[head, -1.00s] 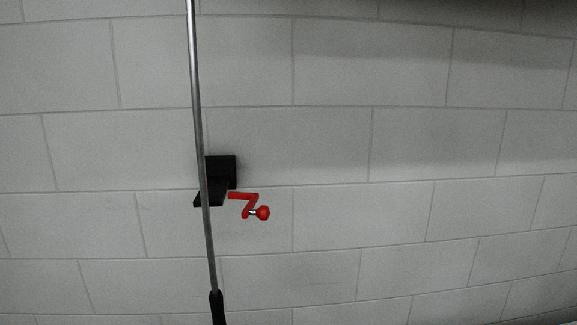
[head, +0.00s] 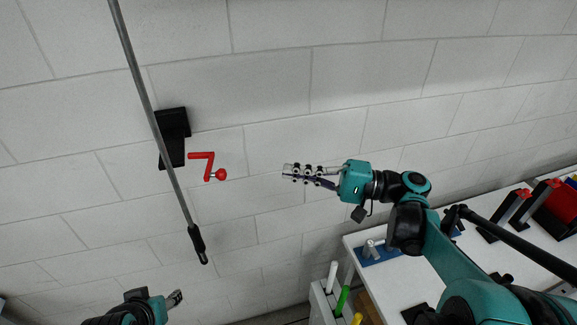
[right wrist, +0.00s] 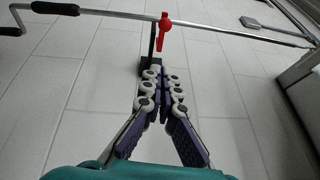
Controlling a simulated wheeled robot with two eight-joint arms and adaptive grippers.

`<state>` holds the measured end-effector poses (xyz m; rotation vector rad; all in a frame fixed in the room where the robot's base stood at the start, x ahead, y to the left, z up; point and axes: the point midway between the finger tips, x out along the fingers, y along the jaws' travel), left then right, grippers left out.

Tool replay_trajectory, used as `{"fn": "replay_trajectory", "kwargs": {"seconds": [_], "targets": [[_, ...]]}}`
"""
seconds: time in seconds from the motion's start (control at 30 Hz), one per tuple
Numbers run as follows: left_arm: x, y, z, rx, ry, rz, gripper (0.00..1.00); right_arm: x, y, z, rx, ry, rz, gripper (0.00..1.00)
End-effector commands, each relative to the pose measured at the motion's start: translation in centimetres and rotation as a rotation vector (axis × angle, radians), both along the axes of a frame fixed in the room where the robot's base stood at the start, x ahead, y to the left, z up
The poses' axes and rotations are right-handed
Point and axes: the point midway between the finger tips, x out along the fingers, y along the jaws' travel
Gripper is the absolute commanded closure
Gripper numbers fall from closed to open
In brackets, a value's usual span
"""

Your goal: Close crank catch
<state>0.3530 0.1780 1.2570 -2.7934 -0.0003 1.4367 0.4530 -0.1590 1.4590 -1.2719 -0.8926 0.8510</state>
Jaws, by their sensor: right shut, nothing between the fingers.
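My right gripper (head: 287,170) is shut and empty, to the right of the red knob with a clear gap in the head view. Its fingers point toward the crank (right wrist: 160,75). My left gripper (head: 176,299) is at the bottom left, away from the catch; its finger opening is unclear.
A long metal rod (head: 150,100) with a black grip (head: 197,241) passes in front of the bracket. A white table (head: 380,285) with tools and red and black parts stands at the lower right.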

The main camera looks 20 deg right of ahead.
Motion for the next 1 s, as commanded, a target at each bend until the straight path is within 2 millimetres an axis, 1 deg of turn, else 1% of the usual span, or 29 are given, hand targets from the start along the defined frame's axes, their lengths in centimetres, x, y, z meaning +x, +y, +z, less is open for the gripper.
{"fn": "replay_trajectory", "kwargs": {"seconds": [0.03, 0.1, 0.33, 0.5, 0.6, 0.7, 1.0], "targets": [[0.0, 0.0, 0.2, 0.000, 0.000, 0.000, 0.52, 0.4, 1.1, 0.2, -0.001, 0.000, 0.006, 1.00], [0.0, 0.0, 0.4, 0.000, 0.000, 0.000, 0.52, 1.0, 2.6, 0.3, 0.000, 0.001, 0.006, 1.00], [0.0, 0.0, 0.9, 0.000, 0.000, 0.000, 0.52, 3.1, 6.9, 0.7, -0.001, 0.001, 0.005, 1.00], [0.0, 0.0, 1.4, 0.000, 0.000, 0.000, 0.52, 2.1, 9.2, 1.0, -0.001, 0.002, 0.002, 1.00], [0.0, 0.0, 1.5, 0.000, 0.000, 0.000, 0.52, 1.8, 10.0, 1.0, -0.001, 0.002, 0.001, 1.00], [0.0, 0.0, 1.5, 0.000, 0.000, 0.000, 0.52, 1.7, 10.3, 1.0, -0.001, 0.002, 0.000, 1.00], [0.0, 0.0, 1.5, 0.000, 0.000, 0.000, 0.52, 1.7, 10.4, 1.0, -0.001, 0.002, -0.001, 1.00]]}}
